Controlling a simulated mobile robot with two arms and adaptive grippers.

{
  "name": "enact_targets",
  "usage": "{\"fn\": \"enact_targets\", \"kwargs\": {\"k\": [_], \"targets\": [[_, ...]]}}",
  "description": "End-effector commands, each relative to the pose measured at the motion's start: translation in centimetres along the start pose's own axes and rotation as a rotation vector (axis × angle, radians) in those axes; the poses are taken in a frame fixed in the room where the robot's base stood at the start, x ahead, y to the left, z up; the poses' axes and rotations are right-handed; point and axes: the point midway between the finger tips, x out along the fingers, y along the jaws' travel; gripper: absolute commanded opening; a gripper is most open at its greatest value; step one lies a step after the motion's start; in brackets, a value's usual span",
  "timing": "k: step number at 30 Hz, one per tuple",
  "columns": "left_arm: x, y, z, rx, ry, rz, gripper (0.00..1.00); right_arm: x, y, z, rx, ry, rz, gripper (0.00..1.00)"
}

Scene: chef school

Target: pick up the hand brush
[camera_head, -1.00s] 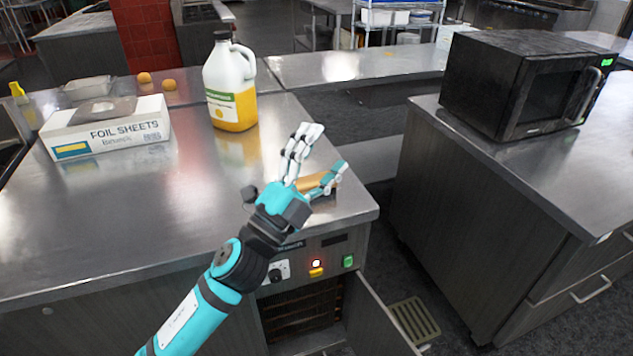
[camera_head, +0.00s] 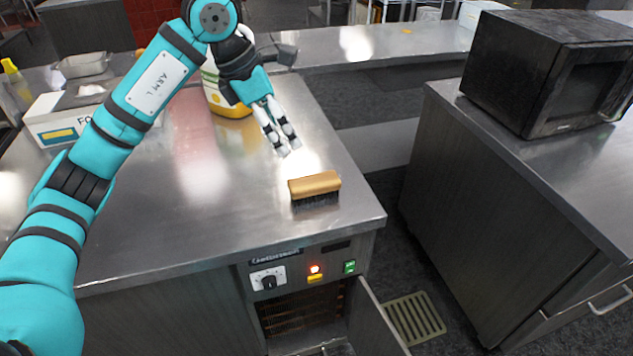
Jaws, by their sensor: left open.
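The hand brush (camera_head: 315,186) has a tan wooden back and dark bristles. It lies bristles down on the steel counter near its front right corner. My left gripper (camera_head: 287,148) is open and empty, its white-tipped fingers pointing down just behind and to the left of the brush, apart from it. My right gripper is not in view.
The yellow jug (camera_head: 230,108) stands behind my left arm, mostly hidden. The foil sheets box (camera_head: 50,118) is at the left, partly covered by the arm. A black microwave (camera_head: 545,75) stands on the right counter. A cabinet door (camera_head: 378,320) hangs open below.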

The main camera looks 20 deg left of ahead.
Motion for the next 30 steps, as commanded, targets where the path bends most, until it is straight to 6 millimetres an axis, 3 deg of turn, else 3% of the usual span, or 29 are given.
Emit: {"fn": "enact_targets", "kwargs": {"k": [15,25,30], "targets": [[9.9,-0.1,0.0,0.000,0.005,-0.005,0.75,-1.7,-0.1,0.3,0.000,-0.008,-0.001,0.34],[12.8,0.0,0.0,0.000,0.004,-0.005,0.75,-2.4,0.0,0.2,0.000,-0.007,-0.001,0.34],[15.4,0.2,-0.1,-0.002,0.004,-0.006,0.75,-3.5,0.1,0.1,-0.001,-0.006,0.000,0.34]]}}
